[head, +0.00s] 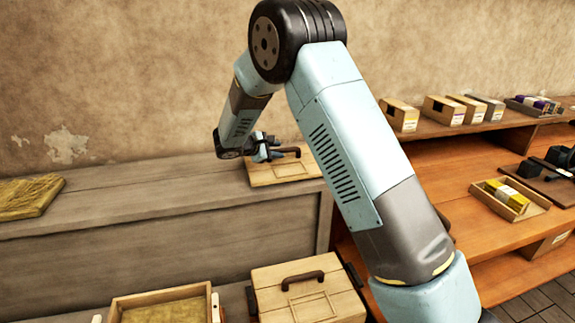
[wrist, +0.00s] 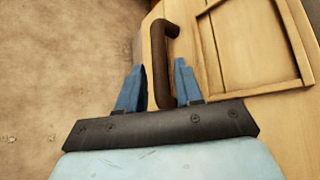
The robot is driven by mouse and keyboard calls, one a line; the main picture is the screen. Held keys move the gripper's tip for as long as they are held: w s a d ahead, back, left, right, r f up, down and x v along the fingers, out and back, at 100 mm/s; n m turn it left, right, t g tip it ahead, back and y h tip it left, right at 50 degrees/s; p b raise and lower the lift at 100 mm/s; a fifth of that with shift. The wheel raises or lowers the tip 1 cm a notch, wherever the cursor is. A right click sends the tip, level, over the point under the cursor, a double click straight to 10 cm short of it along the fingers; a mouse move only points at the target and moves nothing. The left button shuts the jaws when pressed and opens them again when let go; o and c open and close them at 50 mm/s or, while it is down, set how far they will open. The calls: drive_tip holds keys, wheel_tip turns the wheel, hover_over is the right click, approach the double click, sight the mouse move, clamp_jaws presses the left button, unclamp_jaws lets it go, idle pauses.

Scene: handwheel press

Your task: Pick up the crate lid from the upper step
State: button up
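The crate lid (head: 262,178) is a pale wooden panel with a dark brown handle, lying on the grey upper step (head: 130,192). In the wrist view the lid (wrist: 262,40) fills the right side, with its raised frame and the brown handle (wrist: 159,62). My gripper (head: 268,153) is at the lid's handle. In the wrist view its two blue fingers (wrist: 158,78) stand apart on either side of the handle, with gaps visible between them and it. My arm hides part of the lid's surroundings in the head view.
A second handled wooden lid (head: 330,300) sits lower in front, beside an open crate (head: 205,292) with yellowish filling. A straw-coloured slab (head: 28,196) lies on the step's left. Orange shelves (head: 460,150) with small boxes stand right. The plaster wall (head: 130,60) is close behind.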

sight(285, 158)
drive_tip(key=x, duration=0.2)
drive_tip(key=shift+w+d+f, duration=0.2)
drive_tip(key=shift+d, duration=0.05)
clamp_jaws()
idle(1.2)
